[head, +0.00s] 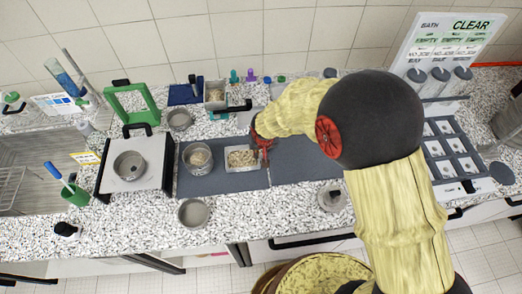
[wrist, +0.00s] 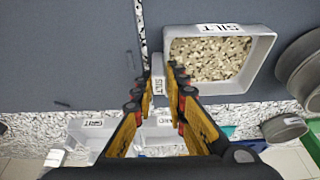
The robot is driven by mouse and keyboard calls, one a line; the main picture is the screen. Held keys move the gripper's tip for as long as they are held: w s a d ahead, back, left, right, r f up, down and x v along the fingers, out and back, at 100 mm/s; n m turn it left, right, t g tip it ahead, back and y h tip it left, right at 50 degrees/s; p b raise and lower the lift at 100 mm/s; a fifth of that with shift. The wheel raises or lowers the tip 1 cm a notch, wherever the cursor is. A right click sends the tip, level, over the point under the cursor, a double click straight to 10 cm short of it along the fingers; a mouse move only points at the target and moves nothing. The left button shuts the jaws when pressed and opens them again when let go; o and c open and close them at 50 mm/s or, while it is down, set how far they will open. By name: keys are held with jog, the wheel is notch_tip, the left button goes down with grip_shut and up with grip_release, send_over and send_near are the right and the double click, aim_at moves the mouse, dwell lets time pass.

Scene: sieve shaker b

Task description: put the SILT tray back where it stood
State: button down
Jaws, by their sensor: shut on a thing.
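The SILT tray (head: 242,165) is a small pale rectangular tray holding beige grains. In the head view it is at the right part of the left dark mat (head: 225,183); whether it rests on the mat or hangs just above is unclear. In the wrist view the tray (wrist: 263,62) lies right of the fingers, with SILT labels on its rim and on its end tab (wrist: 158,86). My gripper (head: 262,148), also in the wrist view (wrist: 162,80), is shut on that tab, one finger on each side.
A round pan of grains (head: 198,158) stands close left of the tray. A second dark mat (head: 300,158) lies right, partly behind my arm. Another filled tray (head: 215,95) stands behind, near an empty round pan (head: 180,119). A scale with a pan (head: 130,165) is further left.

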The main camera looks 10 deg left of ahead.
jog(key=shift+f, duration=0.1)
jog(key=c, duration=1.8)
grip_release()
jog(key=shift+c, duration=0.2)
jog(key=shift+o, duration=0.2)
jog(key=p+v, duration=0.1)
jog(key=v, duration=1.1)
